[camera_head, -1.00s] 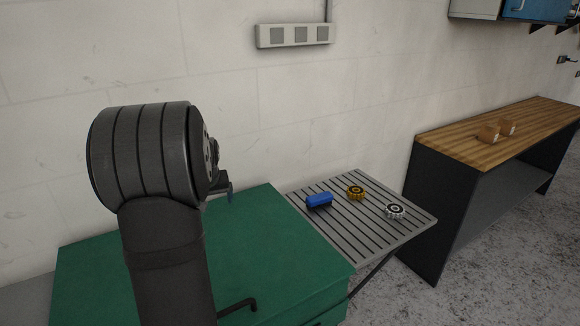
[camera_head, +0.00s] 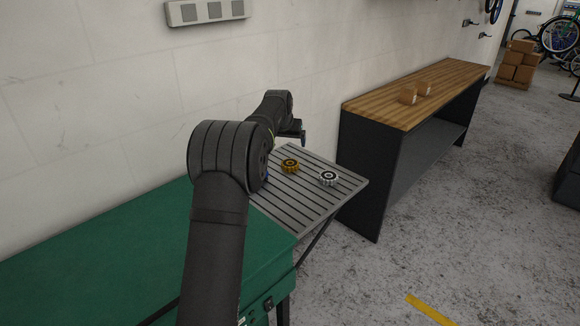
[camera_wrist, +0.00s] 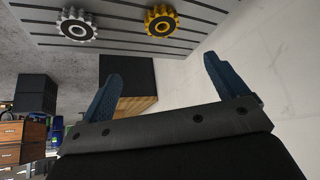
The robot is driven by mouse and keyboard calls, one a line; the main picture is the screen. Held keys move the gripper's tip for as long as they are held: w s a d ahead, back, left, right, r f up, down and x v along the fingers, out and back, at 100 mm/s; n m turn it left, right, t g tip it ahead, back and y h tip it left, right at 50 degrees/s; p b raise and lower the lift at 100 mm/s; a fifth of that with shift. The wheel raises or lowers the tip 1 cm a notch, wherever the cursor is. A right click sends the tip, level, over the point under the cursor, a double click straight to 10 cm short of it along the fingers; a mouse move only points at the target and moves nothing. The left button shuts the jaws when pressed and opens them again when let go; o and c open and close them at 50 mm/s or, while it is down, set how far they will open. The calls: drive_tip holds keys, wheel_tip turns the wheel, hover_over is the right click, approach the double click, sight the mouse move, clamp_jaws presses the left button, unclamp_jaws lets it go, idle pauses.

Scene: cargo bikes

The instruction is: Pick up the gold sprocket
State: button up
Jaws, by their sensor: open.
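The gold sprocket (camera_head: 290,166) lies on the grey slatted shelf (camera_head: 305,209) beside the green cabinet. It also shows at the top of the wrist view (camera_wrist: 161,20). My gripper (camera_head: 302,133) is small and partly hidden behind my arm in the head view, out over the far side of the shelf. In the wrist view my gripper (camera_wrist: 160,80) is open with its two blue fingers apart and nothing between them. The sprocket appears beyond the fingertips, apart from them.
A silver sprocket (camera_head: 328,178) lies right of the gold one and shows in the wrist view (camera_wrist: 76,24). A green cabinet (camera_head: 110,255) stands left. A wood-topped bench (camera_head: 420,92) with small boxes is at right. The wall runs behind the shelf.

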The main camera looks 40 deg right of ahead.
hover_over(290, 163)
drive_tip(key=s+a, duration=0.2)
drive_tip(key=a, duration=0.1)
drive_tip(key=f, duration=0.9)
drive_tip(key=shift+s+d+f, duration=0.1)
drive_tip(key=shift+d+f, duration=0.1)
drive_tip(key=shift+d, duration=0.05)
drive_tip(key=x, duration=0.3)
drive_tip(key=shift+a+f, duration=0.2)
drive_tip(key=shift+f, duration=0.2)
drive_tip(key=shift+x, duration=0.9)
drive_tip(key=shift+r, duration=0.1)
drive_tip(key=shift+r, duration=0.1)
drive_tip(key=c, duration=1.4)
drive_tip(key=shift+o, duration=0.2)
